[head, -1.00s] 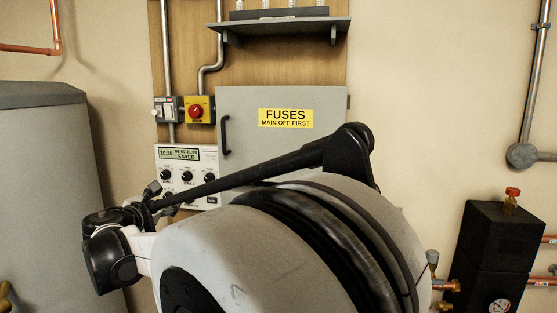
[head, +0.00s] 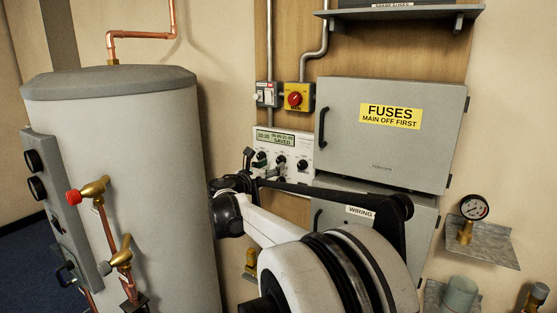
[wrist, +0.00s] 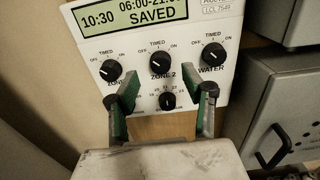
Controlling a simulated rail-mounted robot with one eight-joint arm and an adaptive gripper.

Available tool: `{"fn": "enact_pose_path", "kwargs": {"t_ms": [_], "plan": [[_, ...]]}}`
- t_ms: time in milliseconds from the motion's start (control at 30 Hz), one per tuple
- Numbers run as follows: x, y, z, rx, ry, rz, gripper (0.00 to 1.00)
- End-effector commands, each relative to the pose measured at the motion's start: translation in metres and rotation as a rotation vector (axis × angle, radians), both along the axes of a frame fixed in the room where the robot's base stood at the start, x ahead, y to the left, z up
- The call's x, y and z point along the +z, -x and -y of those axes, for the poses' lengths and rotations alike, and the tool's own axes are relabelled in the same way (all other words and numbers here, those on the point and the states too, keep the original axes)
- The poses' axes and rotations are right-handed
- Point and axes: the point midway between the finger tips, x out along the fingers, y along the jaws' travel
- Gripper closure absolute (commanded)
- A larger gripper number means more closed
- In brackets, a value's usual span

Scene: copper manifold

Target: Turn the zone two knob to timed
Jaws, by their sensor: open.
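The zone two knob (wrist: 160,62) is a black round knob in the middle of the upper row on the white controller in the wrist view. Its small white mark seems to point up and left, toward OFF, with TIMED above. My gripper (wrist: 168,90) is open, its green-padded fingers spread below the upper row, to either side of the lower dial (wrist: 167,100). Nothing is between the fingers but the panel and that dial. Whether the fingertips touch the panel cannot be told. In the head view the white controller (head: 262,142) shows behind my arm, which hides its lower part.
The zone one knob (wrist: 110,70) and water knob (wrist: 213,53) flank the middle knob. The display (head: 275,137) reads SAVED. A grey fuse box (head: 390,150) is right of the controller, a red main switch (head: 295,98) above, a large grey tank (head: 150,170) left.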

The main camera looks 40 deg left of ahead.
Motion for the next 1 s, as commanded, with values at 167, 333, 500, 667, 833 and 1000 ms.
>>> {"fn": "enact_pose_path", "kwargs": {"t_ms": [167, 333, 500, 667, 833, 1000], "plan": [[0.001, -0.027, -0.004, -0.001, 0.000, 0.000, 0.56], [0.001, -0.040, -0.006, 0.000, -0.001, 0.000, 0.56], [0.000, -0.044, -0.007, 0.000, -0.001, 0.000, 0.56], [0.000, -0.044, -0.007, 0.000, -0.001, 0.000, 0.56], [0.000, -0.044, -0.007, 0.000, -0.001, 0.000, 0.72], [0.000, -0.044, -0.007, 0.000, -0.001, 0.000, 0.94]]}}
